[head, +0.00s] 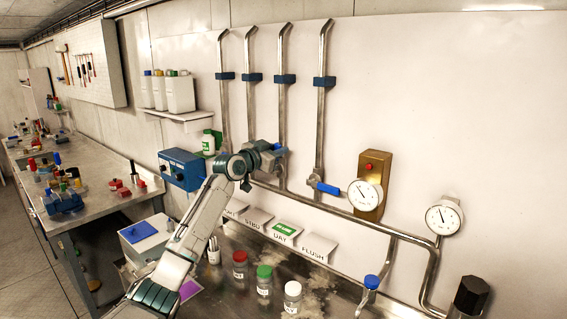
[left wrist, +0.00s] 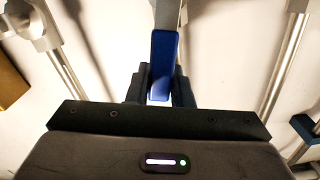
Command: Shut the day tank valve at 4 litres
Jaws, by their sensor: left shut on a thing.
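My left gripper (head: 274,151) reaches up to the third pipe (head: 282,110) from the left on the white wall panel. In the left wrist view my left gripper (left wrist: 160,86) is shut on a blue valve lever (left wrist: 163,60), which stands between its dark fingers. The gripper hides most of this valve in the head view. Below the pipes is a card reading DAY (head: 286,229) with a green band. A round dial gauge (head: 365,195) on a brass plate and a second dial gauge (head: 444,218) are to the right; their readings are too small to tell. My right gripper is not in view.
The fourth pipe's valve has a blue lever (head: 327,188) lying nearly level, close right of my gripper. A blue box (head: 181,169) is on the wall to the left. Red-, green- and white-capped jars (head: 264,285) stand on the metal bench below. A FLUSH card (head: 318,247) stands beside DAY.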

